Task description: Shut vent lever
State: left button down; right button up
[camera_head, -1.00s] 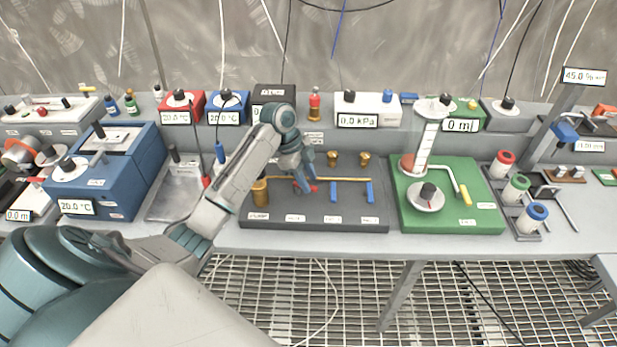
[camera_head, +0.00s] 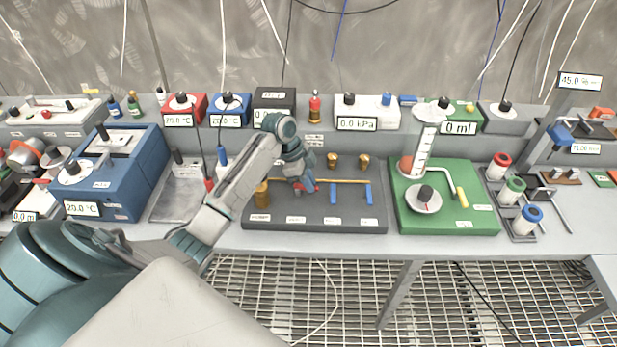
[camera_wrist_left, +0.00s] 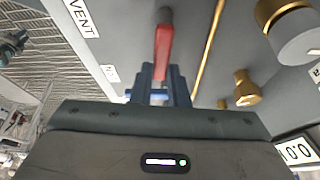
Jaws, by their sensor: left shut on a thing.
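The vent lever is a red handle (camera_wrist_left: 163,48) near the label reading VENT (camera_wrist_left: 82,16) in the left wrist view. In the head view a bit of the red lever (camera_head: 311,188) shows beside the fingers, on the dark grey board (camera_head: 340,213) with the brass pipe. My left gripper (camera_wrist_left: 160,84) is shut on the red lever's near end; it also shows in the head view (camera_head: 303,184). The fingers hide part of the lever, and its exact angle to the pipe is hard to tell. My right gripper is not in view.
Two blue levers (camera_head: 332,194) hang along the brass pipe (camera_head: 345,181) to the right. A brass cylinder (camera_head: 262,194) stands at the board's left end.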

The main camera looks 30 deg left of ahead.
pick_arm(q)
jog(key=shift+w+a+r+n+t+p, duration=0.1)
jog(key=shift+w+r+n+t+p, duration=0.15)
jog(key=shift+n+p, duration=0.35)
jog(key=shift+f+n, duration=0.2)
jog(key=shift+n, duration=0.1)
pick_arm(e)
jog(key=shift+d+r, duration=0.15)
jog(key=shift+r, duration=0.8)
pick_arm(q)
jog(key=c, duration=1.4)
grip_release()
